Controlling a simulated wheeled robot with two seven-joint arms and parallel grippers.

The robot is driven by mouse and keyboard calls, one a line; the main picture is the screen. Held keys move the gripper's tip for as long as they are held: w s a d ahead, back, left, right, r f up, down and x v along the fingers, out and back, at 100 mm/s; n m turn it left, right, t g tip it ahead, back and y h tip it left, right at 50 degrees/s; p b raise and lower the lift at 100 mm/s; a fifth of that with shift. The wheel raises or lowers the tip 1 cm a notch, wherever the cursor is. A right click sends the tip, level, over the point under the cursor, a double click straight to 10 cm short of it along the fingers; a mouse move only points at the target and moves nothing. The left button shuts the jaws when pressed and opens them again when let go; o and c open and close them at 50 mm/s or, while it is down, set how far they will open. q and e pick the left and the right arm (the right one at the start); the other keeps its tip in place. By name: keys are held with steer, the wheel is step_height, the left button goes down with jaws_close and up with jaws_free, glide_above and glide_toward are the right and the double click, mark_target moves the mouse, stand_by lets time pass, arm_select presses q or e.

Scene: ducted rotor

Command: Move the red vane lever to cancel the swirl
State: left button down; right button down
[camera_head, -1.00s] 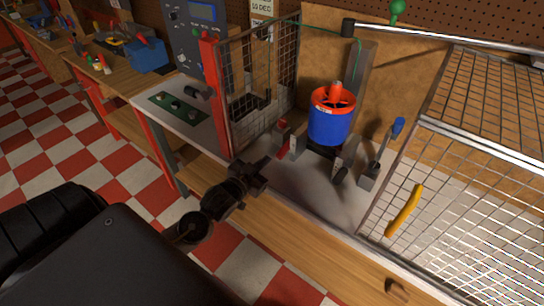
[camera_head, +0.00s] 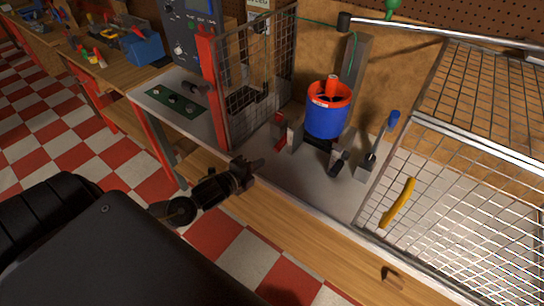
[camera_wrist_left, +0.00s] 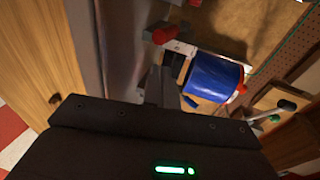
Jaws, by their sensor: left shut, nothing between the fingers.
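The red vane lever (camera_head: 280,132) stands at the left of the ducted rotor's base. The rotor (camera_head: 326,118) has a blue duct with a red-orange rim and stands upright on the grey bench top. In the left wrist view, a red block that looks like the lever's end (camera_wrist_left: 163,35) is ahead of the fingers, and the blue duct (camera_wrist_left: 214,78) is at right. My left gripper (camera_head: 262,163) is shut and empty, in front of the lever near the bench's front edge, apart from it. Its fingers also show in the left wrist view (camera_wrist_left: 160,82). My right gripper is out of view.
A mesh guard (camera_head: 258,85) stands left of the rotor. A mesh panel with a yellow handle (camera_head: 397,203) is at right. A green control panel (camera_head: 175,101) lies at left.

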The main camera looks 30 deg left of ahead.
mark_target(273, 164)
arm_select(q)
steer(key=w+f+m+p, duration=0.1)
steer(key=w+m, duration=0.1)
steer(key=m, duration=0.3)
steer(key=w+f+m, duration=0.2)
steer(key=w+m, duration=0.1)
steer(key=m, duration=0.2)
steer(key=w+f+m+p, duration=0.1)
steer(key=w+f+m, duration=0.1)
steer(key=m, duration=0.3)
steer(key=shift+w+a+f+m+g+p, duration=0.1)
steer(key=shift+w+m+g+p, duration=0.25)
steer(key=shift+w, duration=0.15)
steer(key=shift+w+f, duration=0.25)
steer(key=shift+w, duration=0.25)
